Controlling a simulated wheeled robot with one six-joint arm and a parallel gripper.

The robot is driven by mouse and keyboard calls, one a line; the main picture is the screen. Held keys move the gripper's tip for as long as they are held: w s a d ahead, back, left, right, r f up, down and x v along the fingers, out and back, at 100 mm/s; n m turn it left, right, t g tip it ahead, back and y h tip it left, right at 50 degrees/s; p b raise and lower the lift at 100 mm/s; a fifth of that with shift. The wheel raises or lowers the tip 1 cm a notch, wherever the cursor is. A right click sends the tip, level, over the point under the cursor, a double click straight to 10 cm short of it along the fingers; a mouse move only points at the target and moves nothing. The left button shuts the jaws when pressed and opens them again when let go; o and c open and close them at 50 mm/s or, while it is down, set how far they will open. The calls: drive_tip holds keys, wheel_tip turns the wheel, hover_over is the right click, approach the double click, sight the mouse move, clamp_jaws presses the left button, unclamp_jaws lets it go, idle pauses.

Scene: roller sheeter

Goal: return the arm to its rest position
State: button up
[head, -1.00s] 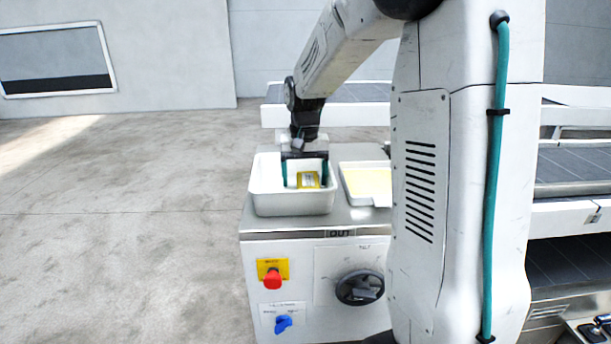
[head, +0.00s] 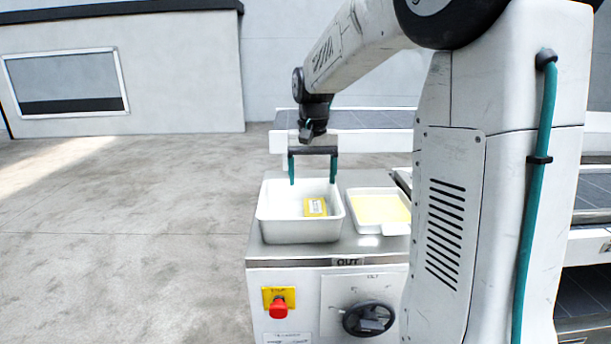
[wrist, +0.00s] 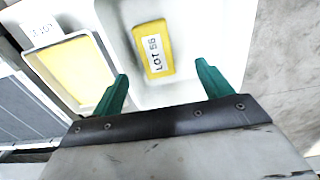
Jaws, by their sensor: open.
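My gripper (head: 313,170) hangs above the white bin, with its two teal fingers wide apart and nothing between them. It also shows open in the wrist view (wrist: 163,92). A yellow block (head: 315,207) with a white label lies inside the white bin (head: 298,232). In the wrist view the label on the block (wrist: 153,48) reads "LOT 66". The fingers are clear of the block and above the bin's rim. My arm reaches in from the upper right.
A shallow white tray (head: 396,228) with a yellow sheet in it sits right of the bin on the steel top. Conveyor beds (head: 365,119) stand behind. The floor at left is clear.

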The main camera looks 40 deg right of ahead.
drive_tip(key=shift+s+a+f+n+g, duration=0.15)
drive_tip(key=shift+s+a+f+n, duration=0.1)
drive_tip(key=shift+s+f, duration=0.3)
drive_tip(key=shift+s+a+f+n+g, duration=0.15)
drive_tip(key=shift+s+a+f, duration=0.2)
drive_tip(key=shift+s, duration=0.3)
drive_tip(key=s+a+n, duration=0.2)
drive_tip(key=s+a, duration=0.3)
drive_tip(key=s, duration=0.3)
drive_tip(key=s+a+n+t, duration=0.1)
drive_tip(key=s+a+n, duration=0.1)
drive_tip(key=s+a, duration=0.3)
drive_tip(key=s+a+n+t, duration=0.1)
drive_tip(key=s+a, duration=0.4)
drive_tip(key=s, duration=0.6)
drive_tip(key=shift+s+a+n, duration=0.2)
drive_tip(key=shift+s+n, duration=0.15)
drive_tip(key=shift+n, duration=0.15)
